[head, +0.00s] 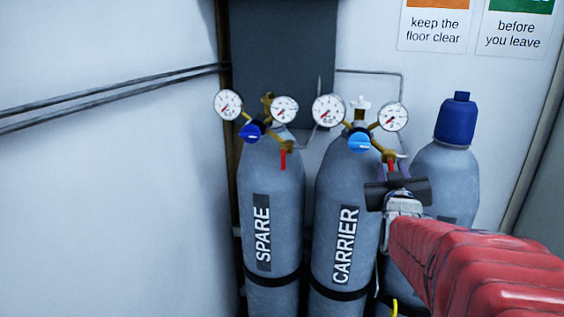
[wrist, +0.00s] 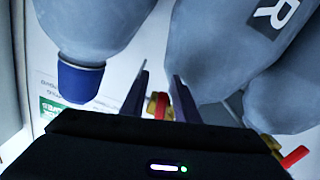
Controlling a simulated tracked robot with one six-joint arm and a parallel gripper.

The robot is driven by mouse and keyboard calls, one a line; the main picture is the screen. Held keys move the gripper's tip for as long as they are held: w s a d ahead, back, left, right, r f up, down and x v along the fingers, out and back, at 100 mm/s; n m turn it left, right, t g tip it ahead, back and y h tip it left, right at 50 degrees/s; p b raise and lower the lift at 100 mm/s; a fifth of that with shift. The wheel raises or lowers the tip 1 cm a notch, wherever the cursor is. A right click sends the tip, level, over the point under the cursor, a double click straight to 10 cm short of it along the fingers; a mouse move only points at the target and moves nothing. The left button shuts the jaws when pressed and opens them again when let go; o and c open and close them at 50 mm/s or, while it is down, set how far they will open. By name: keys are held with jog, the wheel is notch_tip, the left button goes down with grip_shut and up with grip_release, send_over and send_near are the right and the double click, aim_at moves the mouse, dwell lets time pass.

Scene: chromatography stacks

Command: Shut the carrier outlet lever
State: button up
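The carrier cylinder (head: 335,215) is grey and labelled CARRIER. It has two gauges and a blue knob. Its red outlet lever (head: 391,164) points down from the brass valve at the regulator's right, its lower end partly hidden by my gripper (head: 396,180). In the wrist view, my gripper (wrist: 160,76) is open, its two dark fingers apart. Red and brass of the carrier outlet lever (wrist: 160,106) show between them. I cannot tell whether either finger touches it.
The spare cylinder (head: 270,190) stands left, with its own red lever (head: 283,159) hanging down. A blue-capped cylinder (head: 445,165) stands close at the right. Thin pipes (head: 110,93) run along the left wall. Gauges (head: 392,117) sit just above my gripper.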

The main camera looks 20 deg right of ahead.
jog(key=shift+a, duration=0.1)
jog(key=shift+w, duration=0.1)
grip_shut()
jog(key=shift+a, duration=0.1)
jog(key=shift+w+a+m, duration=0.15)
jog(key=shift+a+m, duration=0.05)
jog(key=shift+m, duration=0.55)
jog(key=shift+w+a+m, duration=0.1)
jog(key=shift+a+m, duration=0.05)
jog(key=shift+m, duration=0.6)
grip_release()
